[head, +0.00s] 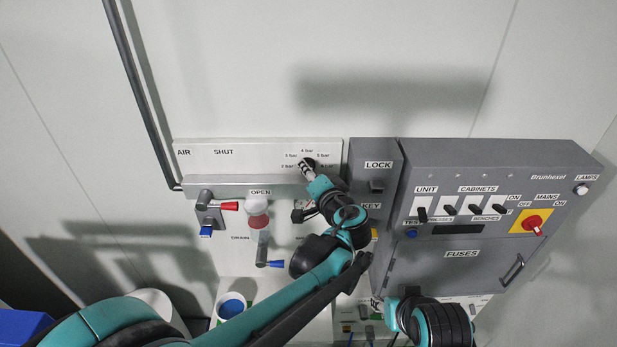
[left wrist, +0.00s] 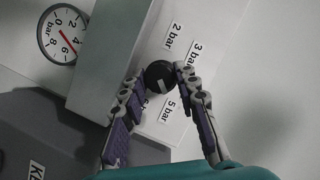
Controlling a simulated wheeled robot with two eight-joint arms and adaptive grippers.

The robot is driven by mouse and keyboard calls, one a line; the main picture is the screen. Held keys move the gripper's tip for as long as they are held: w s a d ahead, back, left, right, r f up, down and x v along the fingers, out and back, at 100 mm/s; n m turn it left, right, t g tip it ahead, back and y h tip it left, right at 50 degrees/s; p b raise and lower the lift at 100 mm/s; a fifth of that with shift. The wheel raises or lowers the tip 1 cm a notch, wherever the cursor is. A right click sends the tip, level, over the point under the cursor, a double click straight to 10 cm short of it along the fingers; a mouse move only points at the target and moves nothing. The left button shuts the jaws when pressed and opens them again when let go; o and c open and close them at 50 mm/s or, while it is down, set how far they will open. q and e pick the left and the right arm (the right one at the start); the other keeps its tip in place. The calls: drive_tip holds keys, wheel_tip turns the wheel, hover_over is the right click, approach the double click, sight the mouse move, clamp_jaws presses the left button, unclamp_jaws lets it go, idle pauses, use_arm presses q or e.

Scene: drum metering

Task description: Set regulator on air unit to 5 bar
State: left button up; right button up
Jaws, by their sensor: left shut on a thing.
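The air unit (head: 255,154) is a pale panel on the wall, marked AIR and SHUT. Its regulator is a black round knob (left wrist: 158,75) with a white mark, ringed by bar labels; the knob also shows in the head view (head: 309,162). My left gripper (head: 308,169) has its fingers on either side of the knob and is shut on it, as the left wrist view (left wrist: 160,82) shows. The 5 bar label (left wrist: 168,109) and 3 bar label (left wrist: 193,54) are visible. The mark's exact setting is unclear.
A pressure gauge (left wrist: 62,34) with a red needle sits beside the regulator. A red-handled valve (head: 222,206) and blue-handled drain valve (head: 268,262) are below the panel. The grey switch cabinet (head: 450,270) stands close on the right. The wall above is clear.

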use_arm(q)
drive_tip(key=shift+m, duration=0.3)
idle(0.4)
drive_tip(key=o, duration=1.2)
drive_tip(key=shift+c, duration=0.2)
drive_tip(key=shift+d, duration=0.1)
drive_tip(key=v, duration=0.8)
drive_tip(key=shift+f+b, duration=0.25)
drive_tip(key=shift+b, duration=0.05)
